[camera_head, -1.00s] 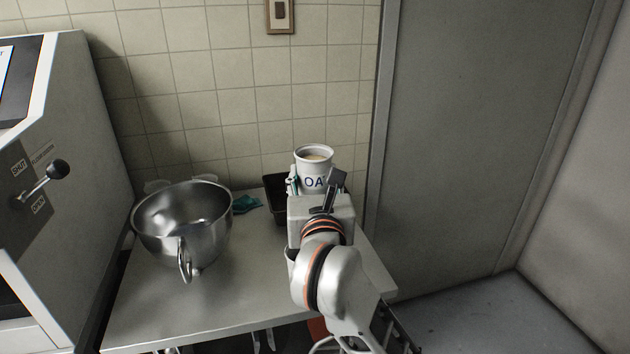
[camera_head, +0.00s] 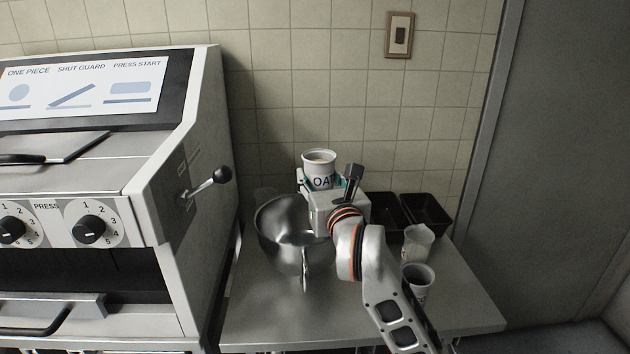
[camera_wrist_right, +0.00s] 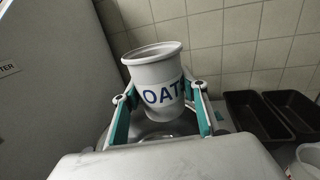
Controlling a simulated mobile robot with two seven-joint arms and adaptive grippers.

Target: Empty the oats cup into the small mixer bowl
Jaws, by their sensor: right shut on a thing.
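The oats cup (camera_head: 319,160) is white with dark lettering and stands about upright, with pale contents at its top. My right gripper (camera_head: 322,183) is shut on it and holds it above the table, over the back right part of the mixer bowl in the head view. In the right wrist view the cup (camera_wrist_right: 158,85) sits between the teal-padded fingers (camera_wrist_right: 162,108). The steel mixer bowl (camera_head: 279,235) stands on the table with its handle toward me; the gripper hides part of its right side. Behind the cup the wrist view shows a little of the bowl (camera_wrist_right: 152,134). My left gripper is out of view.
A machine (camera_head: 190,200) with a black-knobbed lever (camera_head: 221,175) stands left of the bowl. Two dark tins (camera_head: 427,213) lie at the back right of the steel table (camera_head: 455,300). Two cups, one white (camera_head: 418,243) and one with a dark inside (camera_head: 417,283), stand right of my arm.

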